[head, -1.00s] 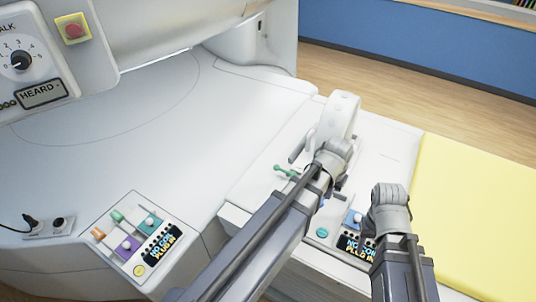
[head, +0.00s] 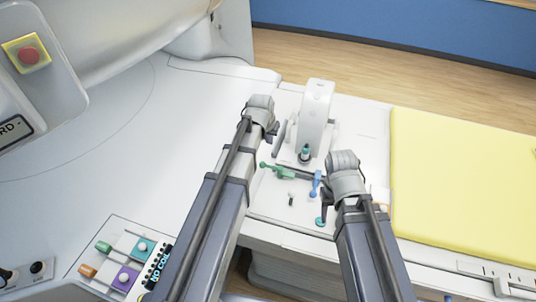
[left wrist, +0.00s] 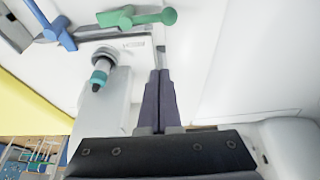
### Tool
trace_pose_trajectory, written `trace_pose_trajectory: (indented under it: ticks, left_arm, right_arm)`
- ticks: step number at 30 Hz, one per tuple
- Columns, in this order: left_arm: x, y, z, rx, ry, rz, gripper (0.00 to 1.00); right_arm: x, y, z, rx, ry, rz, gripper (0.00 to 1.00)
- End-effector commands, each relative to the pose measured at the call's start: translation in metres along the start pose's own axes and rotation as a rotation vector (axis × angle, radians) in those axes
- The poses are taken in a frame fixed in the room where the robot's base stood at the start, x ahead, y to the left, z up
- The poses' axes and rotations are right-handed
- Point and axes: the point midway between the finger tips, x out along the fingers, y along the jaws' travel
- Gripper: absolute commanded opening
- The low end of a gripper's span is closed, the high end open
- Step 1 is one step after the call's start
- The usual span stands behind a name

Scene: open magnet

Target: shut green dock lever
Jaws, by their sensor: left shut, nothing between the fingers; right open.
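The green lever (head: 277,171) lies low on the white dock top, in front of the tall white coil (head: 316,112), with its round knob to the left. In the left wrist view the green lever (left wrist: 133,18) crosses the top, just beyond the fingertips. My left gripper (head: 272,131) is shut and empty, left of the coil and above the surface; its fingers (left wrist: 159,72) point toward the lever with a visible gap.
A blue lever (head: 316,184) and a teal-tipped plug (head: 305,153) stand close to the green lever. A yellow pad (head: 465,185) lies on the right. A control panel (head: 118,262) with coloured knobs is at the lower left. The broad white surface at left is clear.

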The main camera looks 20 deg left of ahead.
Motion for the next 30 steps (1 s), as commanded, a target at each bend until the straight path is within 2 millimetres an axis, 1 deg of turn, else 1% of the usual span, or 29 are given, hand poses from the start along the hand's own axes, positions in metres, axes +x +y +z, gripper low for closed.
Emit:
trace_pose_trajectory:
  ticks: [5, 11, 27, 28, 30]
  left_arm:
    - [0.009, 0.000, 0.001, 0.000, -0.001, 0.000, 0.00]
    - [0.031, 0.000, 0.001, 0.000, -0.001, 0.000, 0.00]
    - [0.110, 0.000, 0.001, 0.000, -0.001, 0.000, 0.00]
    - [0.101, 0.000, 0.012, 0.000, -0.001, 0.000, 0.00]
    - [0.096, 0.001, 0.026, 0.000, -0.001, 0.000, 0.00]
  right_arm:
    - [0.009, -0.001, -0.001, 0.000, 0.000, 0.000, 0.50]
    - [0.029, -0.003, -0.002, 0.000, 0.000, 0.000, 0.50]
    - [0.103, -0.010, -0.006, 0.002, 0.000, 0.000, 0.50]
    - [0.098, -0.009, -0.006, 0.002, 0.000, 0.000, 0.50]
    - [0.099, -0.009, -0.006, 0.002, 0.000, 0.000, 0.50]
